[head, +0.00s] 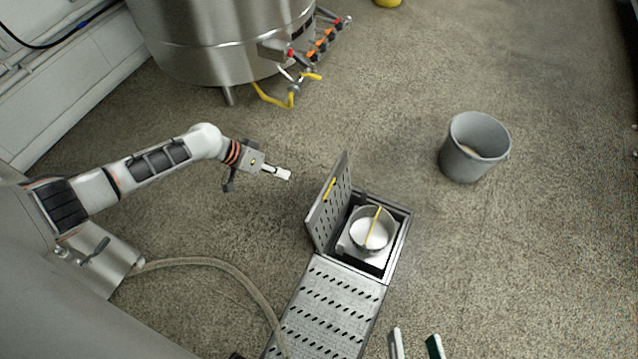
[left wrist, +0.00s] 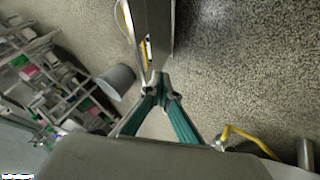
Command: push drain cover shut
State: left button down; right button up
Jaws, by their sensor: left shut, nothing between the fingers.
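The perforated metal drain cover (head: 329,206) stands open, nearly upright, on the left side of the drain opening, with a yellow handle on it. In the left wrist view the cover (left wrist: 158,25) shows nearly edge-on, just beyond the fingertips. My left gripper (head: 288,175) is shut and empty, to the left of the cover, with a small gap in the head view. Its green-padded fingers meet in the left wrist view (left wrist: 161,82). My right gripper (head: 416,344) shows only its two spread fingertips at the bottom edge, open, with nothing seen between them.
The open drain pit (head: 404,228) holds a round white-bottomed basket (head: 370,232) with a yellow handle. A slotted floor grate (head: 331,305) adjoins it. A grey bucket (head: 474,147) stands to the right. A steel tank (head: 205,40) stands behind. A hose (head: 215,265) crosses the floor.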

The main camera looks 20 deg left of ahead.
pick_arm(q)
jog(key=w+d+f+b, duration=0.4)
jog(key=d+f, duration=0.2)
jog(key=d, duration=0.2)
jog(key=shift+d+f, duration=0.35)
jog(key=shift+f, duration=0.05)
pick_arm(e)
jog(key=a+m, duration=0.2)
jog(key=s+a+m, duration=0.1)
jog(key=m, duration=0.2)
jog(key=shift+a+f+t, duration=0.15)
jog(key=shift+a+t, duration=0.15)
jog(key=shift+a, duration=0.05)
pick_arm(q)
jog(key=shift+w+d, duration=0.1)
